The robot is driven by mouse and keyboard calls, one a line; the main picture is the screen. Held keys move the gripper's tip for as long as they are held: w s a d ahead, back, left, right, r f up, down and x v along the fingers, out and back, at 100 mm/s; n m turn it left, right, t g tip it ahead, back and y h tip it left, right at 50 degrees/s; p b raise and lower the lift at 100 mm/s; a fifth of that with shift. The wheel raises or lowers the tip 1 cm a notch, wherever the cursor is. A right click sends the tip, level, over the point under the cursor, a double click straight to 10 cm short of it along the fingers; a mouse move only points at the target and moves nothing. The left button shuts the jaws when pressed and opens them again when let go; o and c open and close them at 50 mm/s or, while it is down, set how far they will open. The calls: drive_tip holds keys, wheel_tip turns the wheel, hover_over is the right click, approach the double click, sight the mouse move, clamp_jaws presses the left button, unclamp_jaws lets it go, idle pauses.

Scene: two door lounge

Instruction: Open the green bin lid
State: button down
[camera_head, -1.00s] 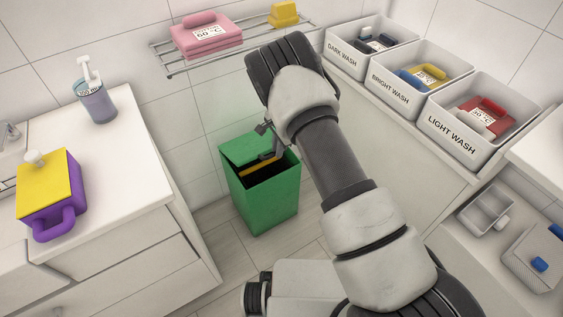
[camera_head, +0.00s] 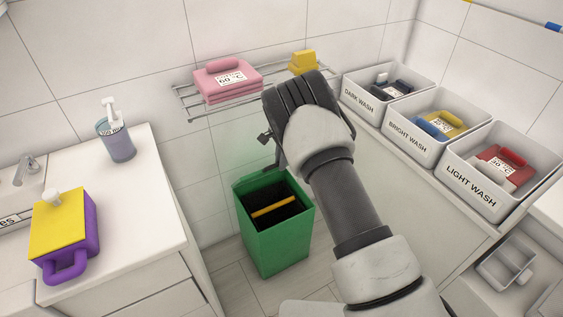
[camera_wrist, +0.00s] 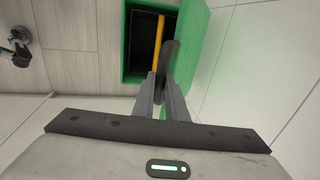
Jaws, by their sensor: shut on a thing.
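The green bin (camera_head: 278,248) stands on the floor, and its dark inside shows from above. A yellow bar (camera_head: 273,207) lies across the inside. The green lid (camera_head: 250,181) is raised at the back of the bin, partly hidden by my arm in the head view. In the wrist view the lid (camera_wrist: 205,28) is a broad green panel to the right of the opening. My gripper (camera_wrist: 164,77) is shut at a dark rounded piece (camera_wrist: 172,52) by the lid, which looks like its handle. The exact contact is hard to see.
A counter (camera_head: 150,195) with a purple and yellow container (camera_head: 65,235) is on the left. A wire shelf (camera_head: 190,110) with pink folded cloth (camera_head: 228,85) is above the bin. Wash boxes (camera_head: 410,148) stand on the right counter. Some floor beside the bin is clear.

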drive_tip(key=shift+s+a+f, duration=0.15)
drive_tip(key=shift+a+f, duration=0.15)
drive_tip(key=shift+a, duration=0.05)
drive_tip(key=c, duration=1.8)
unclamp_jaws()
drive_tip(key=shift+f, duration=0.15)
drive_tip(key=shift+o, duration=0.2)
drive_tip(key=shift+d+r, duration=0.15)
drive_tip(key=shift+r, duration=0.25)
drive_tip(key=p+v, duration=0.3)
drive_tip(key=v, duration=1.4)
drive_tip(key=shift+w, duration=0.2)
drive_tip(key=shift+c, duration=0.3)
